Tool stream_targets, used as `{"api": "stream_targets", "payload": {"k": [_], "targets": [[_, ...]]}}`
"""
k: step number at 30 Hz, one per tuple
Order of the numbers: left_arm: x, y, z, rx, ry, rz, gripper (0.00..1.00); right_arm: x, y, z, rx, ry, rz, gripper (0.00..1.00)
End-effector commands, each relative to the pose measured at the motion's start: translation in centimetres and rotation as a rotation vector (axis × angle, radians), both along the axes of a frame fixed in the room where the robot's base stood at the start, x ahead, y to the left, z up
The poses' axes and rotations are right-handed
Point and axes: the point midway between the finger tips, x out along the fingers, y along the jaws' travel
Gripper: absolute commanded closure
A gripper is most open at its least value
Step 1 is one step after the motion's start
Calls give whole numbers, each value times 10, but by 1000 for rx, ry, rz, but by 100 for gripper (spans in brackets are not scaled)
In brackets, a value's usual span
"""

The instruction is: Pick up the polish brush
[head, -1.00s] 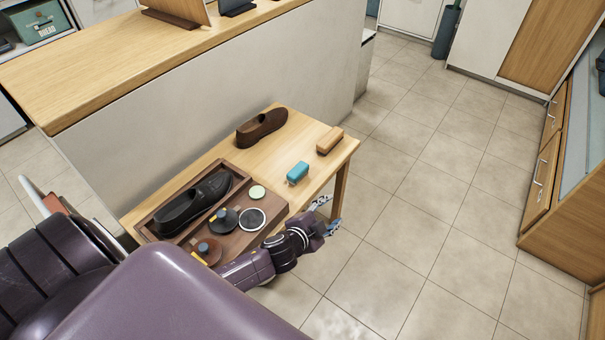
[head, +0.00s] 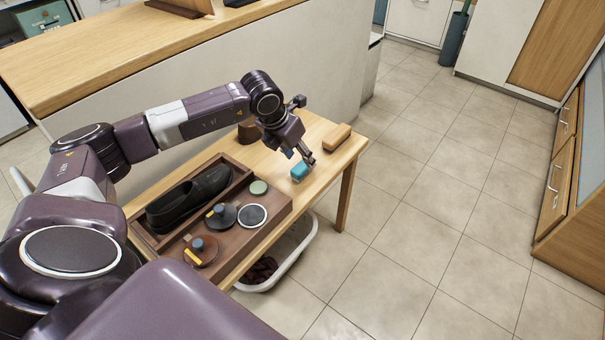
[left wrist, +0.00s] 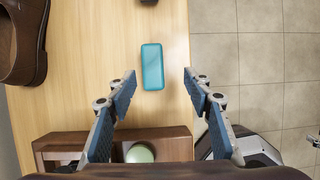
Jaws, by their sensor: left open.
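A small blue block-shaped item (head: 299,171) lies on the wooden table (head: 325,178); I cannot tell whether it is a brush. A light-brown wooden block (head: 333,138), brush-like in shape, lies near the table's far right end. My left gripper (head: 307,160) is open and empty, pointing down just above the blue item. In the left wrist view the blue item (left wrist: 152,67) lies between the spread fingers (left wrist: 159,75).
The tray also holds a black shoe (head: 189,197), a green tin (head: 259,187) and a dark disc with a pale rim (head: 252,215). A brown shoe (left wrist: 24,40) stands left of the blue item in the wrist view. A white basket (head: 291,262) is under the table.

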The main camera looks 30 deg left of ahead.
Motion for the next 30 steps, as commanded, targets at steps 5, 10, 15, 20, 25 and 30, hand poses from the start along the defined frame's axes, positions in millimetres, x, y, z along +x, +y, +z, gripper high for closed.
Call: {"api": "stream_targets", "payload": {"k": [5,10,15,20,25,30], "targets": [[3,14,-8,44,7,13,54,1,0,6,0,-5,-1,66],[11,11,-26,41,7,12,54,1,0,16,0,-11,-1,66],[25,8,-47,40,6,12,54,0,-1,31,1,-19,-2,66],[32,7,-64,39,6,12,54,-1,-1,44,1,-25,-3,66],[34,7,-67,39,4,11,54,-2,-1,48,1,-24,-3,66],[34,7,-67,39,4,11,59,-2,-1,47,0,-24,-4,66]]}}
